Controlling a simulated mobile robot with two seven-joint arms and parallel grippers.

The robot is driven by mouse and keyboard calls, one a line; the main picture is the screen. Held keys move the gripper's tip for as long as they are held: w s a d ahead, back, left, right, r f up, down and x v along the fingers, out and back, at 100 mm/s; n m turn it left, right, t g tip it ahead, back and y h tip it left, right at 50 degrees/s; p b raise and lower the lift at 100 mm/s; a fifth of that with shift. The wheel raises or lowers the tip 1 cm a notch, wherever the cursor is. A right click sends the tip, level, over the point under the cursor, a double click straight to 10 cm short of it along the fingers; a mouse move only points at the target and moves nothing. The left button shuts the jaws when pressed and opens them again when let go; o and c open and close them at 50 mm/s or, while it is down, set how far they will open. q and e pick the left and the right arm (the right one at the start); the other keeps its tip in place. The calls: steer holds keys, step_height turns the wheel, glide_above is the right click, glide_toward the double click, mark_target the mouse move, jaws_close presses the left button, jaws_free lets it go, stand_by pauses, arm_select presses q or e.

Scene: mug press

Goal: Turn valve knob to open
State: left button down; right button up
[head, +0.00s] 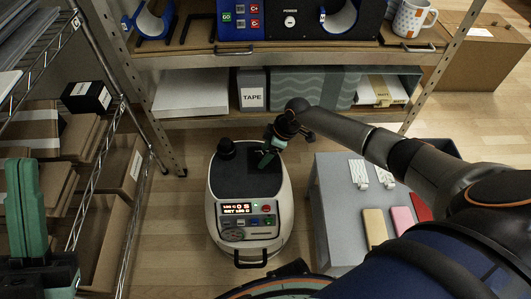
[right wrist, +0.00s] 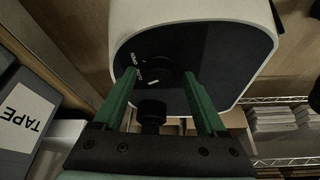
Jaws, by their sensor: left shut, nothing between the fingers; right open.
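The machine (head: 247,205) is a pale, rounded body with a black top, standing on the floor in the head view. In the right wrist view, a dark round knob (right wrist: 153,82) with a white mark sits on its black face (right wrist: 222,60), beside small white lettering too small to read surely. My right gripper (head: 266,158) is over the machine's top, its green fingers apart, one to each side of the knob in the wrist view. Contact cannot be told. My left gripper (head: 25,210) is shut and empty at the far left.
A shelf (head: 280,122) behind the machine holds a TAPE box (head: 252,92) and other boxes. A wire rack (head: 130,190) with cartons stands on the left. A grey surface (head: 342,225) with coloured items lies on the right. Bare floor lies around the machine.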

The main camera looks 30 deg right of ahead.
steer(key=shift+c, duration=0.3)
jaws_close()
